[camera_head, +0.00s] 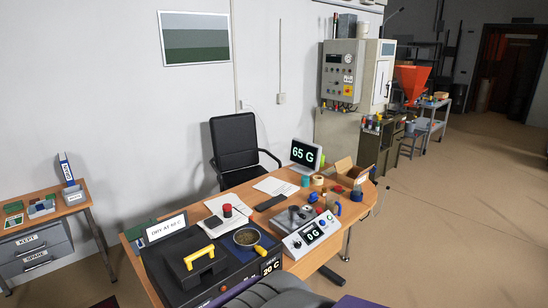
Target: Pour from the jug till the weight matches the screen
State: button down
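The screen (305,155) stands at the back of the wooden desk and reads 65 G. A pale scale unit (305,238) on the desk's right part has a display reading 0 G. A dark dryer box (178,272) with a yellow handle (199,257) stands at the front left, its display reading 20 C. I cannot tell for certain which thing is the jug; a small blue vessel (333,206) stands beside the scale. My gripper is not in view.
A sign (166,227) reads DRY AT 80 C, the number small. A cardboard box (352,175), tape rolls and small coloured items crowd the desk's right end. A black chair (236,145) stands behind. Open floor (450,220) lies to the right.

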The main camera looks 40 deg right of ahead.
aim_at(331, 203)
jog(key=z, duration=1.5)
